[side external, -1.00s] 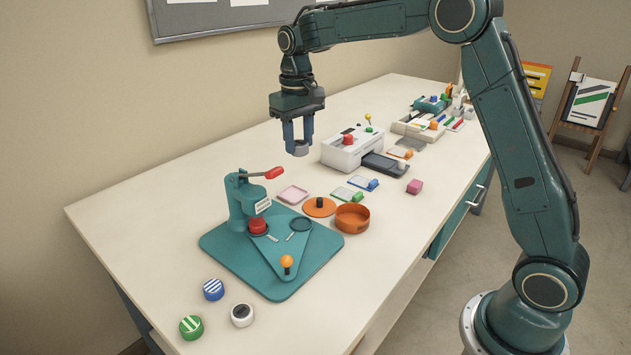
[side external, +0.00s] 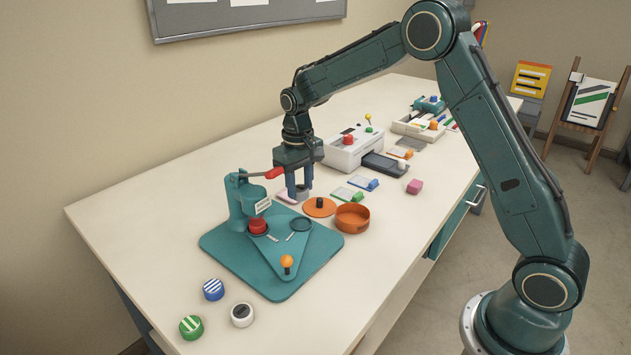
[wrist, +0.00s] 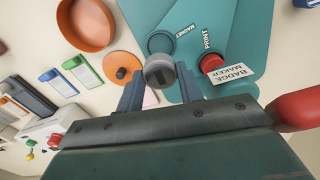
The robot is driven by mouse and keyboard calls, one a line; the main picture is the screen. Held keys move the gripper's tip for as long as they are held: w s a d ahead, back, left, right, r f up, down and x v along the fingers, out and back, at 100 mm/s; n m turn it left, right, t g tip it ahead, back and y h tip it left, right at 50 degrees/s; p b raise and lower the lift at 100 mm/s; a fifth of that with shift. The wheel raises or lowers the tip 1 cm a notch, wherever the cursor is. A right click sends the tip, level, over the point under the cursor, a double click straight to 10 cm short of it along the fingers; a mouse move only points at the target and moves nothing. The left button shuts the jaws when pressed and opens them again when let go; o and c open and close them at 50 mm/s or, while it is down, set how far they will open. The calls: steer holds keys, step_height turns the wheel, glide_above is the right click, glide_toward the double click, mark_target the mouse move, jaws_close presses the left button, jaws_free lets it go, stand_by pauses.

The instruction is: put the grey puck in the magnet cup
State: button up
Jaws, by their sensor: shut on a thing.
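My gripper (side external: 300,192) is shut on the grey puck (wrist: 159,72), which sits between the fingertips in the wrist view. In the side view the gripper hangs behind the badge maker's teal base (side external: 250,270), above the table. The magnet cup (side external: 300,224) is a dark ring on the teal plate, labelled MAGNET in the wrist view. There the cup (wrist: 160,40) lies just beyond the puck, partly hidden by it. The puck is held apart from the cup. The print cup beside it has a red piece (side external: 257,226) in it.
The press lever's red handle (side external: 275,173) is very close to my gripper. An orange bowl (side external: 352,217) and an orange disc with a black knob (side external: 319,207) stand to the right. Striped and white pucks (side external: 242,315) lie at front left. The front table is mostly clear.

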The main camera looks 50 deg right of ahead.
mark_target(300, 188)
steer(key=shift+f, duration=4.15)
steer(key=shift+f, duration=0.15)
steer(key=o, duration=1)
step_height(300, 188, up, 12)
steer(key=shift+f, duration=0.1)
steer(key=shift+r, duration=0.25)
steer(key=shift+a, duration=0.1)
